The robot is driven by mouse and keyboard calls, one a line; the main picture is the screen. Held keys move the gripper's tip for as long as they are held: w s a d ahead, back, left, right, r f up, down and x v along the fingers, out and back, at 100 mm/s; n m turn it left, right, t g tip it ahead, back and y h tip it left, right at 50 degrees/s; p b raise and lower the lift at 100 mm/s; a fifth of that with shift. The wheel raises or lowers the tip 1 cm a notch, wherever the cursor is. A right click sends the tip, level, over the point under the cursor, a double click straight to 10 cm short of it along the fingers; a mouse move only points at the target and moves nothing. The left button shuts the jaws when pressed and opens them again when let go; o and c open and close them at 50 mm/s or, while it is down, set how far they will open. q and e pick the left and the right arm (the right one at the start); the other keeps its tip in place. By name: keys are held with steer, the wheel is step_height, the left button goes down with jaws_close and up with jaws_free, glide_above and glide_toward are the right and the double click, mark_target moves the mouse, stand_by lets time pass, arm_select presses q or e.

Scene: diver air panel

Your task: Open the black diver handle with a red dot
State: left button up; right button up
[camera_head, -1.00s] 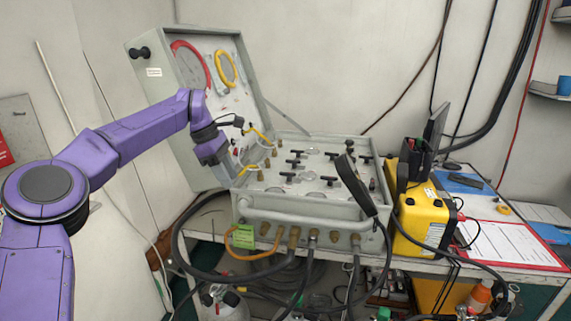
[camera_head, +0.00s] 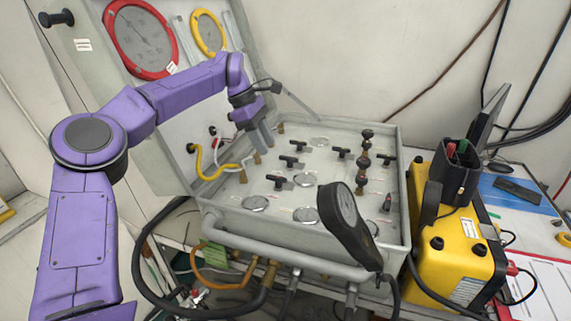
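The grey air panel (camera_head: 327,196) is an open case with several black T-shaped handles on its top face. Three of them are a left handle (camera_head: 291,161), a front handle (camera_head: 279,182) and a right handle (camera_head: 341,152). I cannot make out clearly which handle has the red dot. My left gripper (camera_head: 263,139) points down over the panel's back left part, left of the handles and apart from them as far as I can see. Its grey fingers look close together, but their gap is unclear. No handle is seen between them. My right gripper is not in view.
The raised lid (camera_head: 185,95) with red and yellow ringed gauges stands behind my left arm. A column of dark knobs (camera_head: 364,161) rises mid-panel. A yellow box (camera_head: 455,250) stands close on the right.

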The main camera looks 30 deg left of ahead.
arm_select(q)
glide_above(277, 177)
steer(key=s+a, duration=0.2)
step_height(277, 177, down, 4)
steer(key=f, duration=0.1)
steer(key=w+d+f, duration=0.1)
steer(key=f, duration=0.1)
steer(key=w+f+p, duration=0.1)
steer(key=shift+w+d+f, duration=0.15)
steer(key=shift+f, duration=0.2)
steer(key=shift+s+r, duration=0.2)
steer(key=shift+s, duration=0.2)
steer(key=shift+c, duration=1.3)
jaws_close()
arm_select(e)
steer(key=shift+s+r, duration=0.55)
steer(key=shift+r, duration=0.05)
